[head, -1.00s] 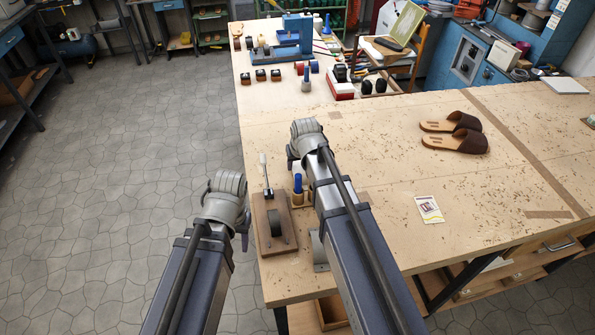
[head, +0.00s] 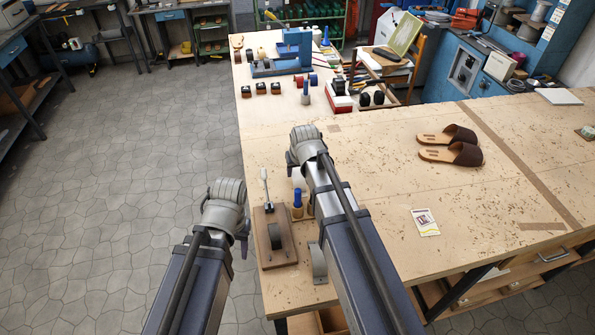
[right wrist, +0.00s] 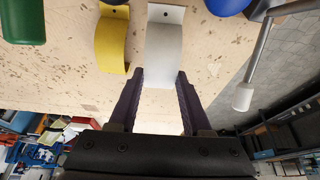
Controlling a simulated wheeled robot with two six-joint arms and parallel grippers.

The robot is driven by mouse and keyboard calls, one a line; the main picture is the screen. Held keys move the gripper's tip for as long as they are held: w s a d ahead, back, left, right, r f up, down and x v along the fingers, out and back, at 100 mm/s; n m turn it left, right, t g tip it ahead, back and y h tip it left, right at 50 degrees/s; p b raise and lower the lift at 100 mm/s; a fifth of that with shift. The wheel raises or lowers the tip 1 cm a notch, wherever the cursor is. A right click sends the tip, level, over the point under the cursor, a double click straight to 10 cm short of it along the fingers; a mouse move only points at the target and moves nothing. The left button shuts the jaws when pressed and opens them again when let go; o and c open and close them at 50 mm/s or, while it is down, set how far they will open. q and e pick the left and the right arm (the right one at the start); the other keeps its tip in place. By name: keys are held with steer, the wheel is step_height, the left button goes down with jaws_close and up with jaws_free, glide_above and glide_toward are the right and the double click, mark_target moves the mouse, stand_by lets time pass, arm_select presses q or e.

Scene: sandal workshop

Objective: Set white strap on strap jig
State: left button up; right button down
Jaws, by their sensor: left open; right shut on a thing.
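The white strap (right wrist: 165,50) is an arched band with a small hole in its flat end; my right gripper (right wrist: 160,85) is shut on it, one dark finger on each side, in the right wrist view. In the head view my right arm hides the strap, and the right gripper itself is mostly hidden. The strap jig (head: 275,240) appears to be the wooden board with a dark curved block, at the bench's near left corner. My left gripper (head: 244,229) is open, mostly hidden behind its wrist, just left of the jig.
A yellow strap (right wrist: 112,42) lies beside the white one. A lever with a pale tip (head: 265,187) and a blue-topped tool (head: 297,200) stand near the jig. A grey curved piece (head: 318,264) lies right of it. Sandals (head: 452,146) and a card (head: 425,222) lie farther right; bench between is clear.

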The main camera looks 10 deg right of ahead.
mark_target(297, 174)
step_height(297, 174, up, 7)
steer(key=p, duration=0.5)
steer(key=shift+f, duration=0.2)
steer(key=shift+r+p, duration=0.1)
steer(key=shift+p, duration=0.3)
